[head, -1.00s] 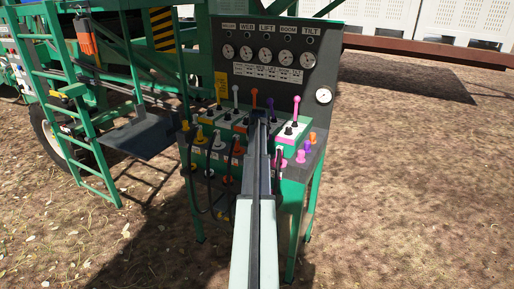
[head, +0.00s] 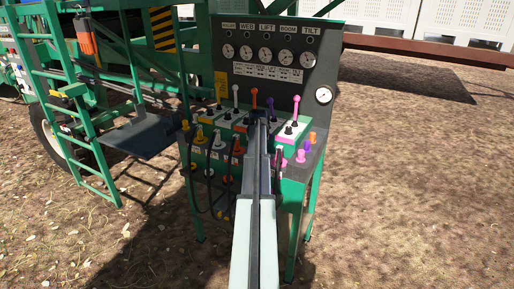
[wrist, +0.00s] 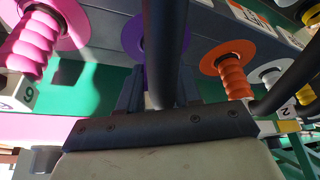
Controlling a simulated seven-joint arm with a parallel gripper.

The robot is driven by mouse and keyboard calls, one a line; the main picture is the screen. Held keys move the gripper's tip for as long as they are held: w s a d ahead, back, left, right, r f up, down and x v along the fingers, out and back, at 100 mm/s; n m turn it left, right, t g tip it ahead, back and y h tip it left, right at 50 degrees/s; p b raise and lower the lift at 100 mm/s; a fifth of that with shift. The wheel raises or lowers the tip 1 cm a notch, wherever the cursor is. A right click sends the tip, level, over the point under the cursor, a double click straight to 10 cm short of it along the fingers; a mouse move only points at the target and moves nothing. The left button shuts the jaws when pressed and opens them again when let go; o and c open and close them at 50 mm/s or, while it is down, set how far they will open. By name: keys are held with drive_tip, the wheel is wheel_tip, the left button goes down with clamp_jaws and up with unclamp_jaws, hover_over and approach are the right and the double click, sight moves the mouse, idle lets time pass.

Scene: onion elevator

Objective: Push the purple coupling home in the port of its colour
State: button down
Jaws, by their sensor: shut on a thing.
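The purple port ring (wrist: 136,38) shows at the top middle of the wrist view, on the panel's dark front strip. My gripper (wrist: 158,88) is just below it, its dark fingers on either side of a thick black hose. A small pale patch (wrist: 149,101) shows between the fingers, probably part of the held purple coupling. The hose and fingers hide the rest, so I cannot tell how deep the coupling sits in the port. In the head view my arm covers the gripper, the coupling and the purple port.
In the wrist view, a pink ribbed coupling (wrist: 33,45) is on the left and an orange one (wrist: 233,75) on the right. In the head view, levers, including a purple one (head: 271,104), stand on the console below the gauge board (head: 280,60). Black hoses hang at the console's left front.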

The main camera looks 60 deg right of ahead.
drive_tip(key=shift+f, duration=0.1)
drive_tip(key=shift+c, duration=1.5)
unclamp_jaws()
drive_tip(key=shift+r, duration=3.55)
